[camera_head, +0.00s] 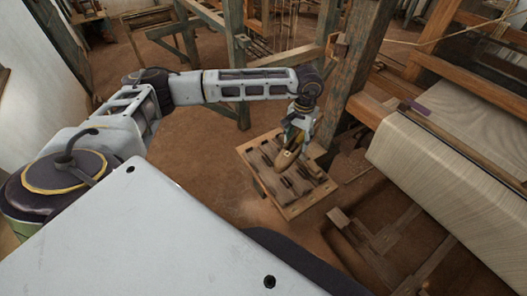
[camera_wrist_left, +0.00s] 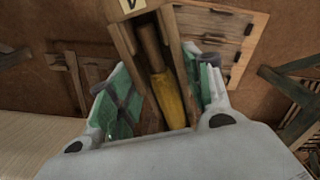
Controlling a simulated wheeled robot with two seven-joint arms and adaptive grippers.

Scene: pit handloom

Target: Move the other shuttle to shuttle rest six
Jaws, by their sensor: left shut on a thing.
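A wooden boat-shaped shuttle (camera_head: 287,158) with a yellow pirn inside is held in my left gripper (camera_head: 298,137). The shuttle also shows in the left wrist view (camera_wrist_left: 175,40), between the green-padded fingers, with a pale lettered tag near its top edge. My left gripper is shut on it, above a low wooden board with slots (camera_head: 293,211). The board also shows in the left wrist view (camera_wrist_left: 258,20). I cannot tell if the shuttle touches the board. No rest number is readable. My right gripper is not in view.
The loom's thick wooden post (camera_head: 352,75) stands just right of the board. The cloth-covered beam (camera_head: 440,170) lies further right, with wooden treadles (camera_head: 385,240) in the pit below. Bare earth floor is free left of the board.

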